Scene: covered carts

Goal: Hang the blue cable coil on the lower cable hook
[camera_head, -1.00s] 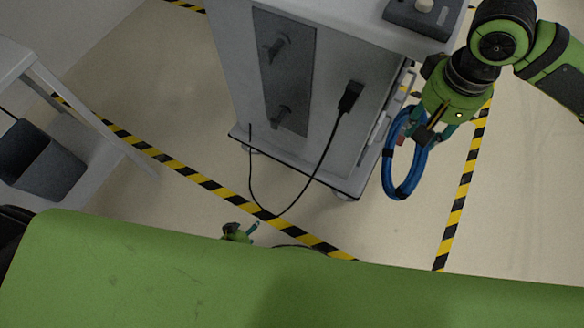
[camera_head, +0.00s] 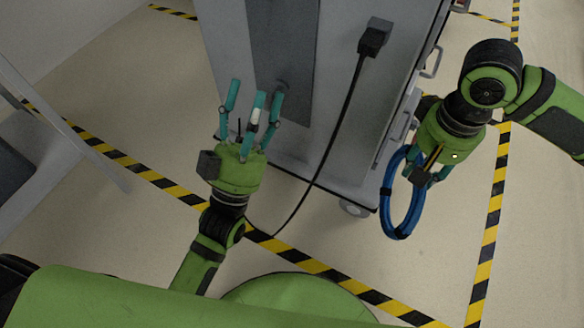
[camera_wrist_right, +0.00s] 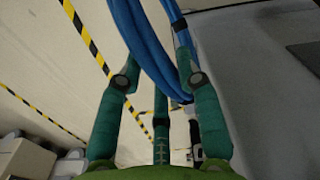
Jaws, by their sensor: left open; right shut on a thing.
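The blue cable coil (camera_head: 387,208) hangs as an upright loop from my right gripper (camera_head: 422,172), beside the cart's right side. In the right wrist view the blue strands (camera_wrist_right: 150,45) run between the fingers, which are shut on them. My left gripper (camera_head: 255,100) is open and empty, fingers pointing up the picture, in front of the cart's dark panel (camera_head: 283,35). The lower cable hook (camera_head: 284,86) shows faintly on that panel, partly hidden behind the left fingers. The upper hook is out of view.
The grey cart (camera_head: 335,100) stands on wheels. A black plug (camera_head: 374,38) sits on it, its cable running down to the floor. Yellow-black tape (camera_head: 487,245) marks the floor. A grey table or stand (camera_head: 75,130) is at the left. Floor right of the cart is clear.

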